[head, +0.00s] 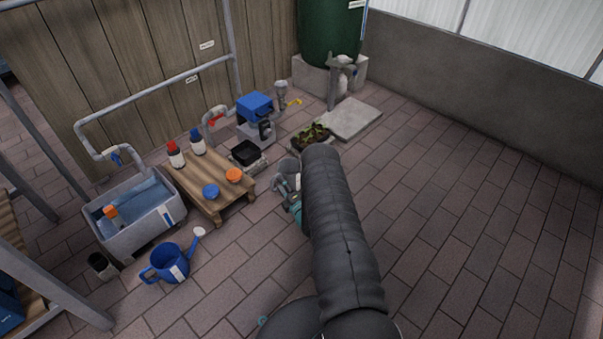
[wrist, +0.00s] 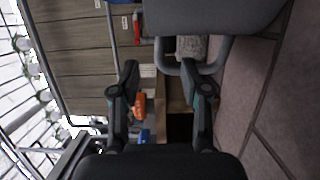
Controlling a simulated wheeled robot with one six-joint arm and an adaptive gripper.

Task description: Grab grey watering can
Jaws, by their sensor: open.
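The grey watering can (head: 287,166) stands on the paving right of the low wooden table in the head view, largely hidden behind my arm. In the wrist view its grey body (wrist: 215,14) fills the top, with a looped grey handle (wrist: 226,52) below it. My gripper (wrist: 160,72) is open, with nothing held between its fingers. The right finger in the wrist view overlaps the handle loop; I cannot tell whether they touch. In the head view my gripper (head: 287,190) is close beside the can, partly hidden by my arm.
A blue watering can (head: 170,264) stands front left, near a grey water tub (head: 134,212). The low wooden table (head: 211,174) holds bottles and lids. A planter (head: 311,138) and stone slab (head: 352,119) lie behind. The paving at right is clear.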

